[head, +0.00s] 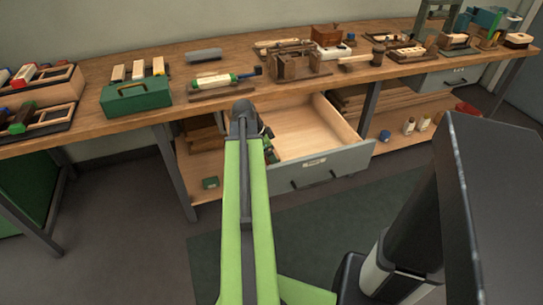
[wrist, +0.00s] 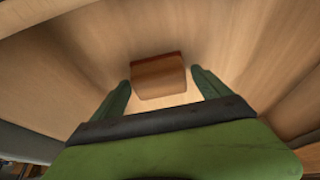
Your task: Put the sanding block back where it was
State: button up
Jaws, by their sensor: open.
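A small brown block with a reddish edge (wrist: 159,77), which looks like the sanding block, lies on a pale wooden surface in the wrist view. My gripper (wrist: 160,84) is open, with one green finger on each side of the block. Small gaps show between the fingers and the block. In the head view my gripper (head: 270,150) reaches into the left part of an open drawer (head: 322,164) with a grey front. The block is hidden behind my arm in that view.
The workbench (head: 180,108) above the drawer carries a green box (head: 136,98), a green-and-white bottle-like item (head: 213,81) and wooden fixtures (head: 294,66). The right part of the drawer is bare. Bottles (head: 409,126) stand on the lower shelf at right.

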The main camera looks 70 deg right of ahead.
jog(key=p+v, duration=1.1)
jog(key=v, duration=0.1)
jog(key=w+a+f+n+t, duration=0.1)
jog(key=w+a+n+t, duration=0.2)
jog(key=w+a+n, duration=1.5)
jog(key=w+a+n+y, duration=0.1)
jog(key=w+a+n, duration=0.2)
jog(key=a, duration=0.9)
jog(key=w+a+n+y, duration=0.1)
jog(key=w+a+n, duration=0.2)
jog(key=a, duration=0.9)
jog(key=w+a+n, duration=0.4)
jog(key=w+a, duration=0.3)
jog(key=a, duration=0.6)
jog(key=shift+w+f+t+y, duration=0.15)
jog(key=shift+f+t+y, duration=0.15)
jog(key=shift+f+y, duration=0.1)
